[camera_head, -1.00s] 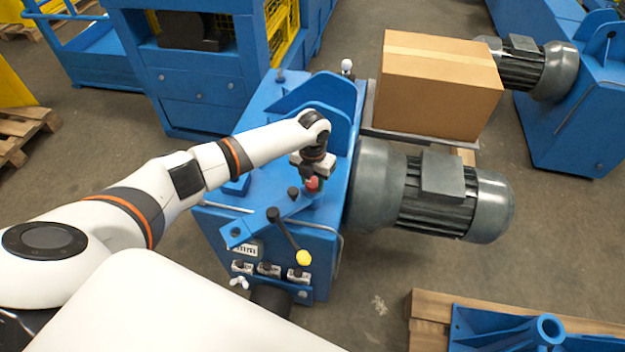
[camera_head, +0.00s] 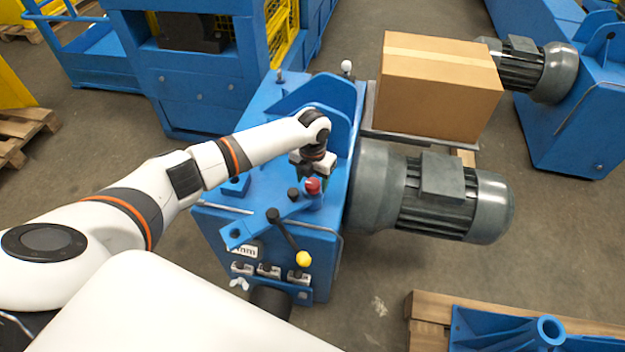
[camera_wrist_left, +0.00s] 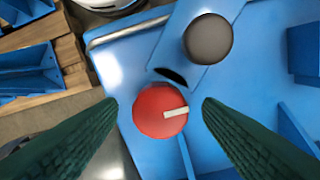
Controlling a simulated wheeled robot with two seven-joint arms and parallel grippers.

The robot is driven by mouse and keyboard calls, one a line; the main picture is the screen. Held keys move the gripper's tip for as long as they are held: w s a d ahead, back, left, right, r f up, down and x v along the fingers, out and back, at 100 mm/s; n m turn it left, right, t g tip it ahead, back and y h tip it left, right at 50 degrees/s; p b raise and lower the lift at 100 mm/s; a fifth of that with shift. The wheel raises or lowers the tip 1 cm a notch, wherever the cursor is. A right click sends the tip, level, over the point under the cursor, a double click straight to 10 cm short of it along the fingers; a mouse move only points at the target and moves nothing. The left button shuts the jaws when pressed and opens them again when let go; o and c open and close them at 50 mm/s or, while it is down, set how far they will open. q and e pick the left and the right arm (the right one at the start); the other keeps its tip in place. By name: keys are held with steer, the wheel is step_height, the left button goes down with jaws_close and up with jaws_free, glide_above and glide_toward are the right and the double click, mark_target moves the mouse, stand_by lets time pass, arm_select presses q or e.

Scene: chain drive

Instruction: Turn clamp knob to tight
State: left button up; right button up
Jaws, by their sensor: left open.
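The red clamp knob (camera_head: 313,187) stands on the blue machine housing (camera_head: 262,150), near a blue lever plate. In the left wrist view the red knob (camera_wrist_left: 152,118) shows a white mark pointing right, slightly upward. My left gripper (camera_head: 311,174) hangs just above and behind the knob. In the wrist view its two dark green fingers (camera_wrist_left: 160,103) are open, one on each side of the knob, with a visible gap to both. The gripper is empty. My right gripper is out of view.
A dark knob (camera_wrist_left: 208,39) sits close to the red one. A lever with a yellow ball (camera_head: 304,259) stands at the front. A grey motor (camera_head: 435,195) is on the right, a cardboard box (camera_head: 437,88) behind it. A wooden pallet (camera_head: 425,325) lies front right.

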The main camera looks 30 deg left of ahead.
mark_target(313, 183)
arm_select(q)
step_height(313, 183, up, 11)
steer(key=shift+r+b, duration=0.15)
steer(key=shift+b, duration=0.2)
stand_by(0.3)
